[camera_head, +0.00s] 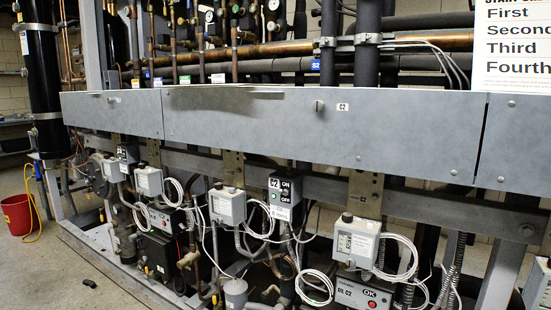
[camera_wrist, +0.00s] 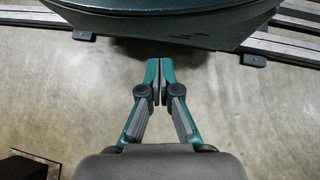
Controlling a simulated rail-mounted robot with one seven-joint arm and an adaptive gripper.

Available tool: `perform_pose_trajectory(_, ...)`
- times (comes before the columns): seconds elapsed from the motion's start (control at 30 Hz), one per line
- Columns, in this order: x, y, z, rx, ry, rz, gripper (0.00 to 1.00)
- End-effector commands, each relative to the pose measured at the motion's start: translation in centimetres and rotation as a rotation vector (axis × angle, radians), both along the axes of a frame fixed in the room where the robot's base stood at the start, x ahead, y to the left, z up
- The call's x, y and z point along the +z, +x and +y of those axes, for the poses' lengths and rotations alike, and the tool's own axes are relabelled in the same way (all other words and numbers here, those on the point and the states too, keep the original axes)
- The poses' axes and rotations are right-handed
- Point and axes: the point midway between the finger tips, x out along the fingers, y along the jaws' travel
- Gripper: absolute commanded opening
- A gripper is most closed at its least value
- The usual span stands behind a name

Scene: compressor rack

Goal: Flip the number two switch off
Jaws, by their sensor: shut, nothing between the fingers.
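The number two switch is on a small grey box (camera_head: 281,189) labelled "#2", with ON and OFF marks, below the long metal panel in the middle of the head view. Its lever is too small to tell which way it sits. My gripper (camera_wrist: 158,82) shows only in the wrist view, shut and empty, with its fingertips together. It is over bare floor and far from the switch box, which is not in the wrist view.
A long grey panel (camera_head: 320,125) juts out above the boxes. Grey control boxes (camera_head: 357,240) with looped white cables flank the switch box. A red bucket (camera_head: 18,214) stands on the floor at left.

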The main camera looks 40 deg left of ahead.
Motion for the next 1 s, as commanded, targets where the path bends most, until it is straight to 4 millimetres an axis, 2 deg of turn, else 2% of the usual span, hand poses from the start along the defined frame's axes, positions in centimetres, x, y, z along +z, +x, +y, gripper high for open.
perform_pose_trajectory(0.03,2.7,0.8,0.7,0.037,-0.001,-0.024,0.0)
perform_pose_trajectory(0.27,9.3,4.0,4.0,0.193,-0.015,-0.149,0.0)
perform_pose_trajectory(0.57,18.5,8.3,9.4,0.384,-0.033,-0.358,0.0)
perform_pose_trajectory(0.87,29.1,12.1,16.6,0.556,-0.027,-0.62,0.0)
perform_pose_trajectory(1.0,34.7,13.5,20.5,0.626,-0.011,-0.76,0.0)
